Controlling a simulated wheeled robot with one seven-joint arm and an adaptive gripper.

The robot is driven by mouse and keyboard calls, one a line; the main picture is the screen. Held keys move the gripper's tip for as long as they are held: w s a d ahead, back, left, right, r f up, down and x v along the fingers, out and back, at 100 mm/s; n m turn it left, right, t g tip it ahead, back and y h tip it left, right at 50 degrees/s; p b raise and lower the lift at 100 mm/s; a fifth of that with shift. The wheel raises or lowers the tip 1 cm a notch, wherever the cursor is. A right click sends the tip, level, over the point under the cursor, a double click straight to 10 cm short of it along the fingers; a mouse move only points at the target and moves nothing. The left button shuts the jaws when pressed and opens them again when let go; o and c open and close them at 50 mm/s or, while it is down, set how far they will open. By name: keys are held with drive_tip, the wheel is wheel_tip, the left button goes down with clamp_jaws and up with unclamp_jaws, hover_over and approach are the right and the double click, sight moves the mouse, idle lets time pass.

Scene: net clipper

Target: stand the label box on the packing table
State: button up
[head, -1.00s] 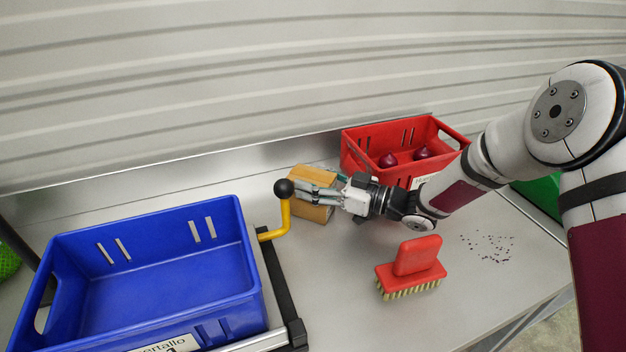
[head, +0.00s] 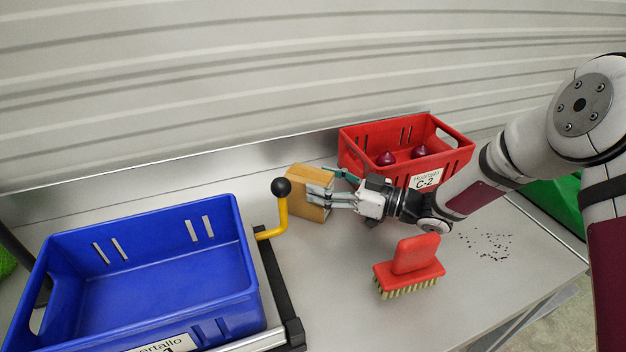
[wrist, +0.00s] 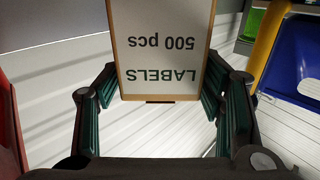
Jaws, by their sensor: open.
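The label box (head: 304,185) is a tan cardboard box standing on the metal packing table (head: 345,270), between the yellow handle and the red crate. In the wrist view the label box (wrist: 160,60) shows its white face, printed "LABELS 500 pcs", upside down. My gripper (head: 328,196) is at the right side of the box in the head view. In the wrist view its fingers (wrist: 160,95) are spread apart, one to each side of the box's printed face. I cannot tell whether a finger touches the box. The box's underside is hidden.
An empty blue crate (head: 240,270) stands at the left. A yellow handle with a black knob (head: 282,187) rises close to the box. A red crate (head: 455,160) with dark red onions stands behind my gripper. A red brush (head: 415,255) lies in front, with dark specks to its right.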

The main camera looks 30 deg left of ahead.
drive_tip(key=shift+w+d, duration=0.1)
drive_tip(key=shift+d, duration=2)
